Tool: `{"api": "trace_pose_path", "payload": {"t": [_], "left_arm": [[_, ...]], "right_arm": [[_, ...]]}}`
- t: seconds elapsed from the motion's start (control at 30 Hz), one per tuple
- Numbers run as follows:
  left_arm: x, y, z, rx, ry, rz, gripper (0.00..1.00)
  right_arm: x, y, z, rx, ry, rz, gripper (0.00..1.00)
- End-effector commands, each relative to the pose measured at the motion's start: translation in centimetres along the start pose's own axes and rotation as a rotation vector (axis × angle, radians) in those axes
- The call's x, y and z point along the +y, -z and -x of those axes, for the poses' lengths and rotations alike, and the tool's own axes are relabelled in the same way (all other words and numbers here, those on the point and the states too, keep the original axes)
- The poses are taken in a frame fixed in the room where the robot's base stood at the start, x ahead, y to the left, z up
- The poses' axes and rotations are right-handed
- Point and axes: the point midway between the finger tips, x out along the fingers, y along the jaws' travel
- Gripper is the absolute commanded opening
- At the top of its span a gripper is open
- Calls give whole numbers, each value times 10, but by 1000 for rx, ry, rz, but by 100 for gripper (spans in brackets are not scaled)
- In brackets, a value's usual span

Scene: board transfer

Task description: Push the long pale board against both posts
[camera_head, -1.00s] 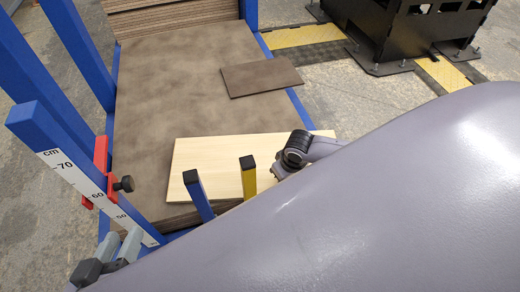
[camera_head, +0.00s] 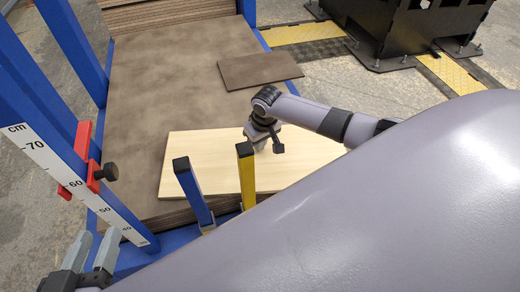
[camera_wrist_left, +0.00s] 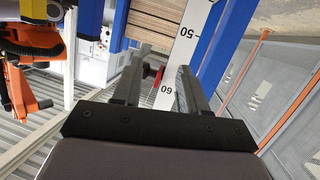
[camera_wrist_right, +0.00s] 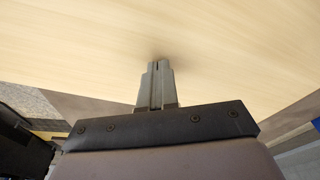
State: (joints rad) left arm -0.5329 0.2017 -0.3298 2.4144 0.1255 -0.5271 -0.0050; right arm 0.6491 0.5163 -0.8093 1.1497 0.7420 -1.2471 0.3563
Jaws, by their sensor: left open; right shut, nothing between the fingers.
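The long pale board (camera_head: 215,150) lies on a brown stack in the head view, its near edge behind the blue post (camera_head: 195,190) and the yellow post (camera_head: 247,180). I cannot tell whether it touches either post. My right gripper (camera_head: 262,148) is over the board just behind the yellow post, its tips partly hidden. In the right wrist view the right fingers (camera_wrist_right: 158,68) are shut and empty, pointing at the pale surface (camera_wrist_right: 80,45). My left gripper (camera_head: 92,258) is open and empty at lower left, near the ruler; its fingers (camera_wrist_left: 157,88) also show in the left wrist view.
A small dark board (camera_head: 260,70) lies on the brown stack (camera_head: 170,75) beyond the pale board. A blue upright with a centimetre ruler (camera_head: 75,185) and red clamp (camera_head: 82,165) stands at left. A black machine (camera_head: 415,30) stands at back right. My grey arm covers the lower right.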

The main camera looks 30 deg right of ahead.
Motion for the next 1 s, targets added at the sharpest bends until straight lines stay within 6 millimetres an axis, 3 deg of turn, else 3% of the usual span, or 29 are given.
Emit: {"api": "trace_pose_path", "payload": {"t": [0.6,1.0], "left_arm": [[0,0,1,4,3,-6,43],[12,2,-11,-77,-52,126,43]], "right_arm": [[1,-6,-13,-3,-3,0,0],[1,-28,-10,-16,-5,1,0]]}}
